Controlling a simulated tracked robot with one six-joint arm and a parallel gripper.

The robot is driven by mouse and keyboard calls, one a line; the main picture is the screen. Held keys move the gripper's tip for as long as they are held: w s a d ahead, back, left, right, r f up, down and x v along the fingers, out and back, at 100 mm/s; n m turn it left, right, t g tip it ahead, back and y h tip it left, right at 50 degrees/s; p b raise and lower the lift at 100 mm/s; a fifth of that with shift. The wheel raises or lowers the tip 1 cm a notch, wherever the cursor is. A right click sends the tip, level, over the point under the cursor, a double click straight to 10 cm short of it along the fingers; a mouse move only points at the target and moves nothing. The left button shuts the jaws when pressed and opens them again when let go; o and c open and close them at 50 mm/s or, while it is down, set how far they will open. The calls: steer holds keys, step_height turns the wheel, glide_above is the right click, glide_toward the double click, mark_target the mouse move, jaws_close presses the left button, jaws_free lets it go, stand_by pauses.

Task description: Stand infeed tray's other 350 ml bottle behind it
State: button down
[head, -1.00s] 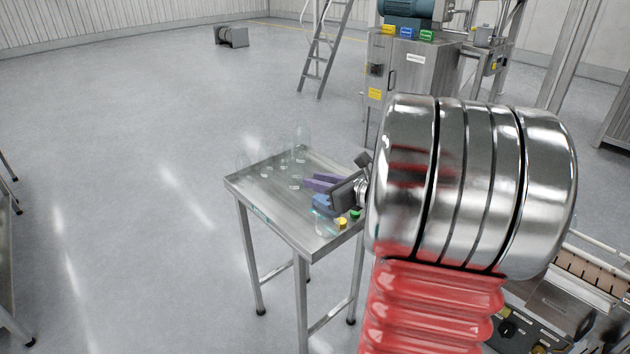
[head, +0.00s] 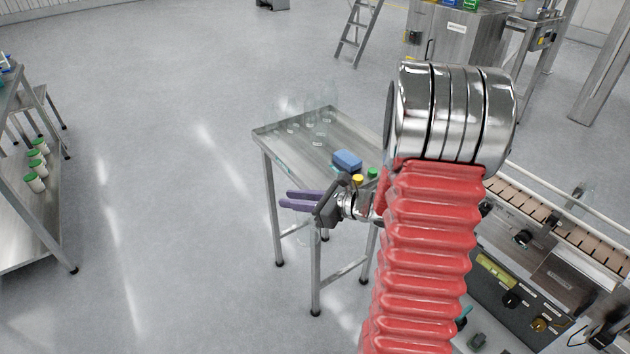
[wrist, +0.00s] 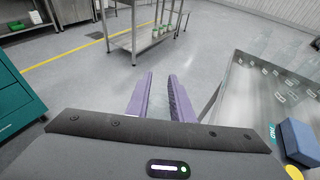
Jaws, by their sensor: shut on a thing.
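My gripper (head: 287,200) has purple fingers and is off the near edge of the steel infeed tray table (head: 290,140). It is shut on a clear bottle (wrist: 158,104), which is very faint between the fingers in the wrist view; its outline and tilt are hard to make out. Several clear bottles (head: 317,143) stand toward the far end of the tray, and they also show in the wrist view (wrist: 278,75). Their sizes cannot be read.
A conveyor (head: 560,215) and control panel (head: 510,290) are at right. A shelf with green-capped bottles (head: 36,165) stands left. Floor between is clear.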

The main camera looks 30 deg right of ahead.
steer(key=w+a+f+n+g+y, duration=0.1)
steer(key=a+f+n+g+y, duration=0.1)
steer(key=a+f, duration=0.3)
steer(key=a+f+n+g+y, duration=0.2)
steer(key=a+f, duration=0.4)
steer(key=a, duration=0.4)
steer(key=shift+w+a+n+y, duration=0.3)
steer(key=shift+w+n+y, duration=0.1)
steer(key=shift+n, duration=0.1)
steer(key=shift+d, duration=0.15)
